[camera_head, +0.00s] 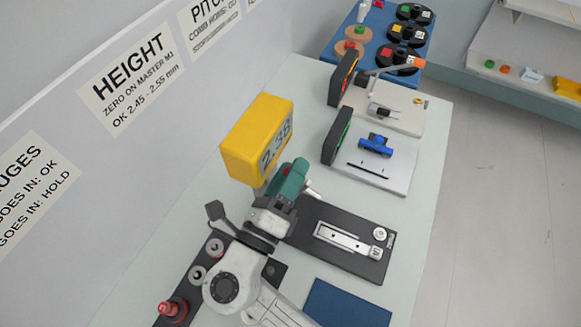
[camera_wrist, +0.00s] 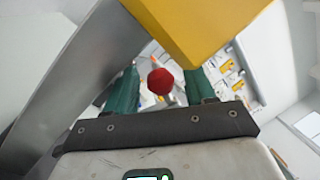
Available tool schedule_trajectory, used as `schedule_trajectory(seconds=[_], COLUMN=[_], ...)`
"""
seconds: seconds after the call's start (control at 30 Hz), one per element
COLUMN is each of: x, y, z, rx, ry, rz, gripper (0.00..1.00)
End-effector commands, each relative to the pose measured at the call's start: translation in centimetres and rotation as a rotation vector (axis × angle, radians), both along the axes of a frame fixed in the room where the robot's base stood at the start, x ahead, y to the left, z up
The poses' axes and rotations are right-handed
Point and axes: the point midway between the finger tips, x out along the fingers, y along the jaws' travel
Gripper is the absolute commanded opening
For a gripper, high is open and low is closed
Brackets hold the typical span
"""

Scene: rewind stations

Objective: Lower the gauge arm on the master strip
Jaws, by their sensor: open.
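The yellow gauge head (camera_head: 258,138) stands above the bench, its display reading what looks like 2.38. It also shows in the wrist view (camera_wrist: 195,25). A grey metal strip (camera_head: 342,238), apparently the master strip, lies on a black base plate (camera_head: 318,213). My gripper (camera_head: 293,176) is just below and right of the yellow head. In the wrist view my gripper (camera_wrist: 160,88) is open, with a green finger on each side of a red knob (camera_wrist: 160,81). I cannot tell whether the fingers touch the knob. My gripper hides most of the gauge arm in the head view.
A dark blue mat (camera_head: 345,304) lies at the near end of the bench. A black rack (camera_head: 177,308) with round gauges is at the left. Farther off are a blue-clamp station (camera_head: 398,172) and a blue table (camera_head: 372,22) with reels. Open floor lies to the right.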

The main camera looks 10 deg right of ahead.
Motion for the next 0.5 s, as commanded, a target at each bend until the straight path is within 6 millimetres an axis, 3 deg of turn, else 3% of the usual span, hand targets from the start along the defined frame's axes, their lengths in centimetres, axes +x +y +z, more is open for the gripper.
schedule_trajectory(seconds=[0.37, 0.5], x=[0.37, 0.36], y=[-0.27, -0.26], z=[0.07, 0.08], rx=[0.000, 0.000], ry=[0.000, 0.000], rz=[0.000, 0.000], gripper=[0.53, 0.40])
